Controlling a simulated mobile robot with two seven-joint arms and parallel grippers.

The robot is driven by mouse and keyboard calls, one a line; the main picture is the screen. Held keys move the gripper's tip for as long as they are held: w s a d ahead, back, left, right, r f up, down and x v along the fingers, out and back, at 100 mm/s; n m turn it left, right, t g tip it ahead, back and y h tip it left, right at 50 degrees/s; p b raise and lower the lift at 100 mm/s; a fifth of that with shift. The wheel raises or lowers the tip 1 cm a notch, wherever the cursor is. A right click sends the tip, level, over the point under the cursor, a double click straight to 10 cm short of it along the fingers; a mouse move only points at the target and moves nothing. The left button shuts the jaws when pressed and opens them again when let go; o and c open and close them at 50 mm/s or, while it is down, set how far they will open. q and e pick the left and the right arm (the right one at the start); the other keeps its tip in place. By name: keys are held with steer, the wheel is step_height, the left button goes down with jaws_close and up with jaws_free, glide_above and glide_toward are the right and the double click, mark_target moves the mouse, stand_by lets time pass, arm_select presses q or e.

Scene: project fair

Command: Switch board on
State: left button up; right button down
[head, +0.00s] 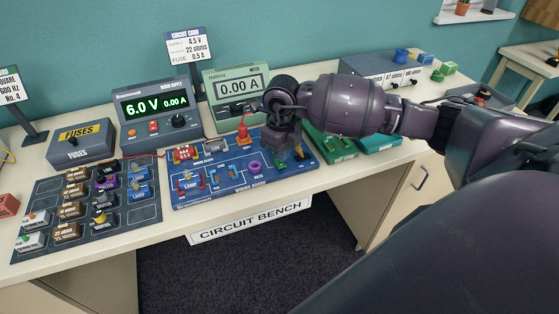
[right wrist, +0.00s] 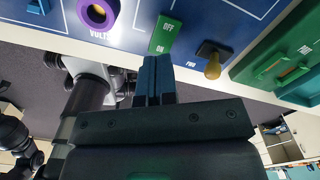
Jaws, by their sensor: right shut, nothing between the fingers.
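The blue wiring board (head: 225,202) lies at the front of the bench, with lamp modules and a purple round part on it. In the right wrist view a green switch (right wrist: 167,34) marked OFF and ON sits on the board (right wrist: 210,14). My right gripper (right wrist: 158,58) is shut and empty, its blue fingertips at the switch's lower ON end; I cannot tell if they touch it. In the head view my right gripper (head: 293,162) is over the board's right part and hides the switch. My left gripper is not seen.
The power supply (head: 150,88) reads 6.0 V and 0.00 A; the meter (head: 222,106) reads 0.00 A. The circuit card (head: 188,50) says 4.5 V. A component mat (head: 140,213) lies left; green trays (head: 335,148) lie right.

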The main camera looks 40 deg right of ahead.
mark_target(281, 165)
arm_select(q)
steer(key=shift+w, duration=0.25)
arm_select(e)
steer(key=shift+f, duration=0.2)
stand_by(0.3)
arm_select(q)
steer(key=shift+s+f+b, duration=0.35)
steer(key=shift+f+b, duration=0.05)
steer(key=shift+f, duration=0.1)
arm_select(e)
steer(key=shift+f, duration=0.45)
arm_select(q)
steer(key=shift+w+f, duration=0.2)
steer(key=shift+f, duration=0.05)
arm_select(e)
steer(key=shift+f, duration=0.5)
arm_select(q)
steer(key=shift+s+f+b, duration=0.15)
steer(key=shift+b, duration=0.2)
arm_select(e)
steer(key=shift+f, duration=0.2)
steer(key=shift+r, duration=0.4)
steer(key=shift+r+p, duration=0.75)
steer(key=shift+r, duration=0.15)
steer(key=shift+r+p, duration=1.2)
steer(key=shift+r, duration=1.05)
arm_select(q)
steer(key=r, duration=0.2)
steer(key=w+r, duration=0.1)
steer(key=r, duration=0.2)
